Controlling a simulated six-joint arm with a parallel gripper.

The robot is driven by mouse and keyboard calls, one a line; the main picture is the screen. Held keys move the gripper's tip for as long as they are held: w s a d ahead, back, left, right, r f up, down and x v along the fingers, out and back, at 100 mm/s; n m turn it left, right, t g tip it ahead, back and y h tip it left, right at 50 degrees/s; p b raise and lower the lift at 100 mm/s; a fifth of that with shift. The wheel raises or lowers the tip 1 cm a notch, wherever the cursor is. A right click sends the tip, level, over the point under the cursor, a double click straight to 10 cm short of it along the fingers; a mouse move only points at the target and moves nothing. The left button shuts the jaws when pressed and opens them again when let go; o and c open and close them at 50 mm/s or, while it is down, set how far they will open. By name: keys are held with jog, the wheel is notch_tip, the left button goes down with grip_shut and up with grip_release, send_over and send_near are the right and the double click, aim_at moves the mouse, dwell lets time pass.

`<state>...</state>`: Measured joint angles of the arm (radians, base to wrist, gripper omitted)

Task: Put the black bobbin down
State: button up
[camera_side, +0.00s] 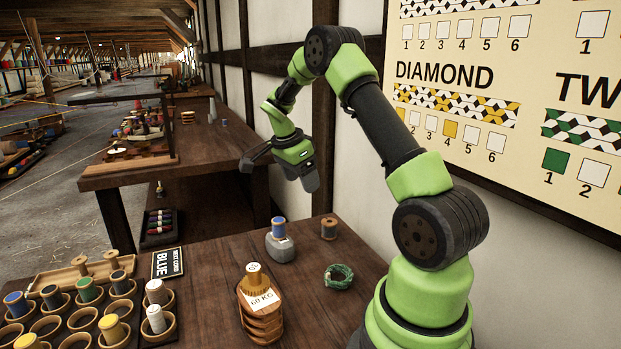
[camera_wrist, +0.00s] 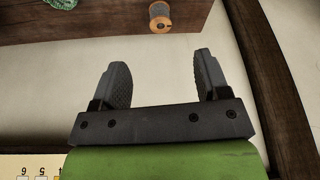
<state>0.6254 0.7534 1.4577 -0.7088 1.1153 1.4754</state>
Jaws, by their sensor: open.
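My gripper (camera_side: 281,172) is raised beyond the back edge of the near table, in front of the white wall. In the wrist view its two fingers (camera_wrist: 160,60) are wide apart with nothing between them. A dark, black-looking bobbin (camera_side: 51,295) stands in a cup of the rack at the lower left. A wooden bobbin with greyish-brown winding (camera_side: 328,229) stands near the table's back edge. It also shows at the top of the wrist view (camera_wrist: 159,14), apart from the fingers.
A blue bobbin (camera_side: 279,227) sits on a grey stand (camera_side: 281,248). Bare tabletop (camera_side: 212,270) lies between sign and stand.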

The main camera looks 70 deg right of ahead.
jog(key=s+a+r+n+t+y, duration=0.1)
jog(key=a+r+n+t, duration=0.4)
jog(key=a+r+n, duration=0.65)
jog(key=s+a+r+n+t+y, duration=0.1)
jog(key=s+a+n+t+y, duration=0.1)
jog(key=s+a+n, duration=0.2)
jog(key=s+a+r+n+t+y, duration=0.2)
jog(key=s+a+n, duration=0.3)
jog(key=a, duration=0.8)
jog(key=shift+s+a+r, duration=0.15)
jog(key=shift+s+a, duration=0.1)
jog(key=shift+s, duration=1.2)
